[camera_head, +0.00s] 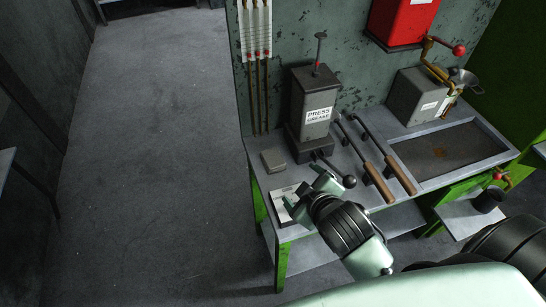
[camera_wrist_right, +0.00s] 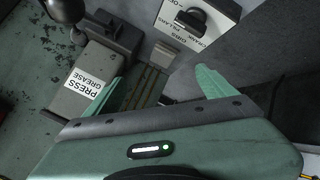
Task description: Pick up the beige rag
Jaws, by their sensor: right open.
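A small folded grey-beige pad, which looks like the beige rag (camera_head: 273,160), lies flat near the left end of the workbench, left of the press grease box. My left gripper is not in view.
The press grease box (camera_head: 316,105) and a ball-ended lever (camera_head: 348,181) stand close to the right gripper. Two wooden-handled tools (camera_head: 390,172) lie further right. Open floor lies left of the bench.

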